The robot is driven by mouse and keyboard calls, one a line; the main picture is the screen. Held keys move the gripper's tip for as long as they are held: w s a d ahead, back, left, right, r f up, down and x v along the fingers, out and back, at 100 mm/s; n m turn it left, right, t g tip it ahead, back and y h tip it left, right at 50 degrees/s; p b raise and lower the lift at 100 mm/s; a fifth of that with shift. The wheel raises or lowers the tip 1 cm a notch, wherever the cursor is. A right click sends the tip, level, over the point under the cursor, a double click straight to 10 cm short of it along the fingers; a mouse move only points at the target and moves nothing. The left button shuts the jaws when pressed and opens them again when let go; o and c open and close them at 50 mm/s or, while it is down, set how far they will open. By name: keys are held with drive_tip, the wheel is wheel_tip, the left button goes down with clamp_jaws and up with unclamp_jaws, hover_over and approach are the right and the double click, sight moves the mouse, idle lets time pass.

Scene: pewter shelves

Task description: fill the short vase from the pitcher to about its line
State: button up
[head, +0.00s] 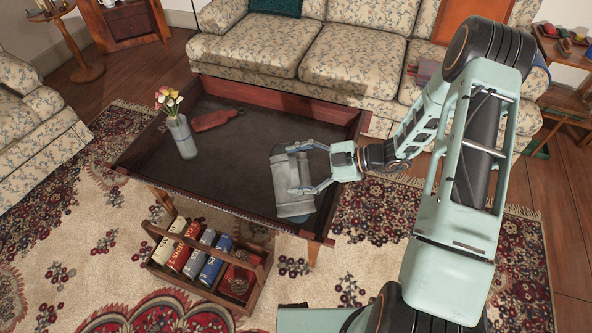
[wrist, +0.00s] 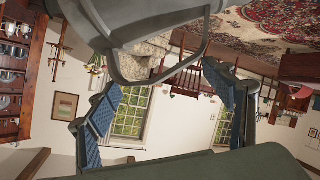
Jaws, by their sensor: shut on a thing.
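My gripper (head: 298,168) is shut on a grey metal pitcher (head: 283,182), with one finger on each side of it. The pitcher is over the right part of the dark coffee table; its exact tilt and its height above the table are hard to tell. In the wrist view, part of the grey pitcher (wrist: 150,32) fills the top, with the blue finger pads below it. A pale grey vase (head: 181,138) with flowers stands upright on the table's left side, apart from the pitcher. No other vase shows, and no fill line or liquid can be made out.
A red bottle-shaped thing (head: 214,120) lies on the coffee table (head: 235,185) beside the vase. A wooden carrier (head: 202,285) with several boxes or books stands on the rug in front. A floral sofa (head: 352,55) is behind. The middle of the tabletop is clear.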

sight(297, 186)
drive_tip(key=shift+s+d+f+n+t+y+b, duration=0.15)
drive_tip(key=shift+s+f+n+t+y+b, duration=0.5)
drive_tip(key=shift+b, duration=1.85)
drive_tip(key=shift+s+d+f+n+t+h+b, duration=0.1)
drive_tip(key=shift+s+f+n+t+b, duration=0.25)
drive_tip(key=shift+s+f+b, duration=1.4)
drive_tip(key=b, duration=0.2)
drive_tip(key=w+n+b, duration=0.1)
drive_tip(key=b, duration=0.2)
drive_tip(key=shift+d+r+y, duration=0.1)
drive_tip(key=shift+r+y, duration=0.15)
drive_tip(key=shift+s, duration=0.15)
drive_tip(key=shift+r+p, duration=0.3)
drive_tip(key=shift+p, duration=0.95)
drive_tip(key=p, duration=0.4)
drive_tip(key=shift+d+r+p, duration=0.1)
drive_tip(key=shift+p, duration=0.2)
drive_tip(key=p, duration=0.3)
drive_tip(key=shift+f+p, duration=0.3)
drive_tip(key=shift+p, duration=0.45)
drive_tip(key=shift+f+t, duration=0.1)
drive_tip(key=shift+t, duration=0.2)
